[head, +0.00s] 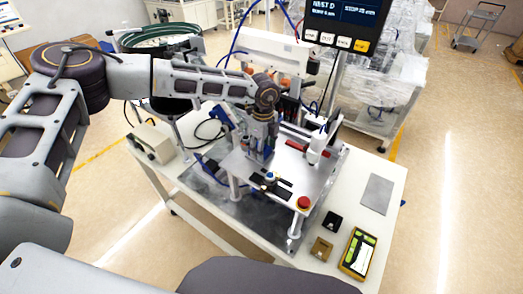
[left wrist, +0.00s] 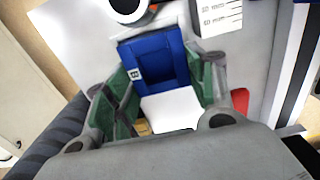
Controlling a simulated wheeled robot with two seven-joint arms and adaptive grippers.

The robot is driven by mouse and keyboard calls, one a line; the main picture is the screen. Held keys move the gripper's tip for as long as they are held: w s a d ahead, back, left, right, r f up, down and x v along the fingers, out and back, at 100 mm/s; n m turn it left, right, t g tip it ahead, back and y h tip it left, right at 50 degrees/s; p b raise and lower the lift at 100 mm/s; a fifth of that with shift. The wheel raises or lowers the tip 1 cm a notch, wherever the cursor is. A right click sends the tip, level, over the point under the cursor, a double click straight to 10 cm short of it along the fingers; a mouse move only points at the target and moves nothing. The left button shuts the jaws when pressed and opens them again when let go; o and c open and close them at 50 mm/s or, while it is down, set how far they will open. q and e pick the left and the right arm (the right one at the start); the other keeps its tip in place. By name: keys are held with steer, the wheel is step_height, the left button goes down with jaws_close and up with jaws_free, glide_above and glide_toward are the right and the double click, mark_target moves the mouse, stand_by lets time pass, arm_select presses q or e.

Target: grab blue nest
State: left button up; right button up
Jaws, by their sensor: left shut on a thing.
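The blue nest (left wrist: 152,58) shows in the left wrist view as a blue block with a square recess and a "B" label. It lies between the green-padded fingers of my left gripper (left wrist: 163,88), which are shut on it. In the head view, my left gripper (head: 262,148) points down over the raised metal plate (head: 236,166) on the white table. The nest is hard to make out there among the fingers. My right gripper is in neither view.
A red button (head: 303,202) sits on the plate's front corner. A white upright device (head: 317,146) stands right of my gripper. A yellow-framed box (head: 358,253), a grey pad (head: 377,194) and small dark and brown blocks lie at the table's right. A bowl feeder (head: 158,37) stands behind.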

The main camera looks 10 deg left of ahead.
arm_select(q)
steer(key=shift+r, duration=0.1)
step_height(320, 180, up, 10)
steer(key=b, duration=0.2)
steer(key=shift+b, duration=0.3)
